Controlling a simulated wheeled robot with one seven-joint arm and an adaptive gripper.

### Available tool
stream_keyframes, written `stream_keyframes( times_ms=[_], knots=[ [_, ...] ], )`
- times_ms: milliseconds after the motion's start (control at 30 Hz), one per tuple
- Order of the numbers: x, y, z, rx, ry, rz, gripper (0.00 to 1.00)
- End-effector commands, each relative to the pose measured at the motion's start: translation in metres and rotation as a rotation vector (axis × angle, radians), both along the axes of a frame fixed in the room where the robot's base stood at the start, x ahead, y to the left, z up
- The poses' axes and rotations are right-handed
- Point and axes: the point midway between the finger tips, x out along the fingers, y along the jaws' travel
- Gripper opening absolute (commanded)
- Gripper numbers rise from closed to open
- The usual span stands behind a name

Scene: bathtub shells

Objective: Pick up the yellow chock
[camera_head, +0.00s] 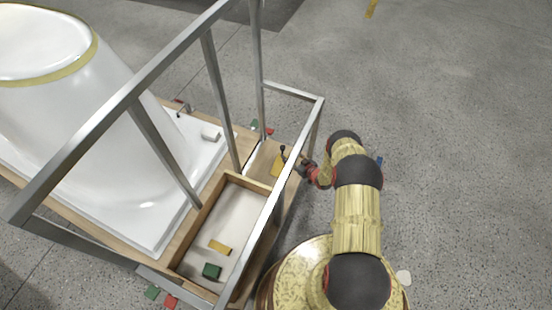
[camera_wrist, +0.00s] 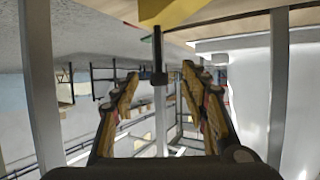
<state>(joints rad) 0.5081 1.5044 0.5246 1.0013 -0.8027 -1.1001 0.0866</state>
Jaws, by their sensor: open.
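A yellow piece with an upright black handle (camera_head: 277,167) lies on the wooden deck of the cart, just left of my gripper (camera_head: 302,163) in the head view. In the wrist view the picture is inverted, and the yellow piece (camera_wrist: 182,10) is cut by the top edge. Its black handle reaches down in line with the gap between the fingers of my gripper (camera_wrist: 161,76). The fingers are apart and hold nothing. A second, flat yellow block (camera_head: 219,248) lies in the wooden tray (camera_head: 187,236).
Metal bars (camera_head: 270,212) of the cart frame stand close to my gripper and arm. A green block (camera_head: 211,271) lies in the tray. A large white bathtub shell (camera_head: 110,130) fills the cart's left. Open floor (camera_head: 450,120) lies to the right.

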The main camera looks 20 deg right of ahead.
Motion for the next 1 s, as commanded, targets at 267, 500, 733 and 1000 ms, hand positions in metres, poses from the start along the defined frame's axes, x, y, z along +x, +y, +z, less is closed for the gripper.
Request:
stream_keyframes(
  times_ms=[267,500,733,1000],
  knots=[
    [0.022,0.006,-0.012,-0.001,-0.001,0.002,0.45],
    [0.041,0.010,-0.025,-0.001,0.000,0.001,0.45],
    [0.066,0.016,-0.036,-0.001,0.000,0.001,0.45],
    [0.067,0.015,-0.034,0.000,0.001,0.000,0.42]
  ],
)
